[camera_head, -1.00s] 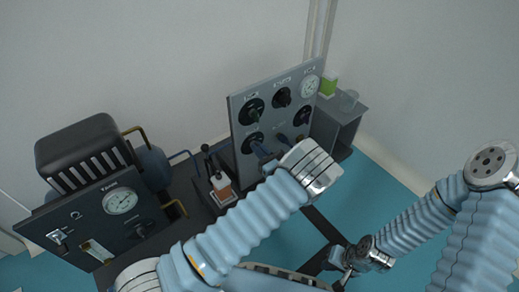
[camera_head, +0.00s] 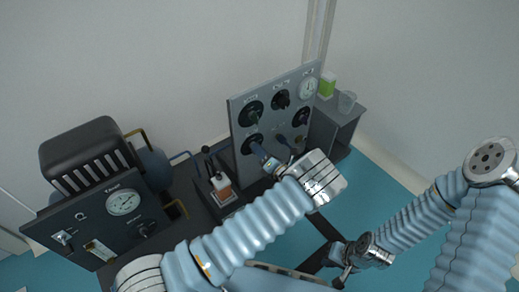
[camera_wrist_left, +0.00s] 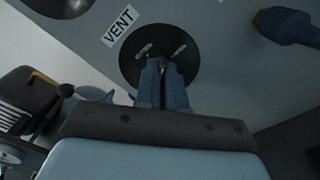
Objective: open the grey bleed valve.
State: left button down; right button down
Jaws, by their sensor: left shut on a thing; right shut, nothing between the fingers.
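A round black valve dial (camera_head: 251,143) sits at the lower left of the upright grey panel (camera_head: 238,170). The left wrist view shows this dial (camera_wrist_left: 127,67) beside a label reading VENT; I see no "bleed" label. My left gripper (camera_head: 259,149) reaches the dial from the front, and its fingers (camera_wrist_left: 163,72) are closed together on the dial's handle, which they mostly hide. Two small pale marks show on the dial face on either side of the fingertips. My right gripper (camera_head: 341,277) is shut and empty, low at the right and away from the panel.
More black knobs (camera_head: 281,99) and a gauge (camera_head: 308,88) are on the panel. A blue fitting (camera_wrist_left: 287,26) protrudes near my left fingers.

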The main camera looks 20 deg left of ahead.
pick_arm(q)
jog(key=shift+w+a+m+p, duration=0.1)
jog(key=shift+m+p, duration=0.1)
jog(key=shift+m, duration=1.6)
jog(key=shift+w+m+p, duration=0.1)
jog(key=shift+m+p, duration=0.1)
jog(key=shift+m, duration=1.6)
jog(key=c, duration=1.2)
grip_release()
jog(key=shift+c, duration=0.2)
jog(key=shift+f, duration=0.1)
jog(key=shift+s, duration=0.1)
jog(key=v, duration=1.3)
jog(key=shift+s+d, duration=0.2)
jog(key=shift+d, duration=0.15)
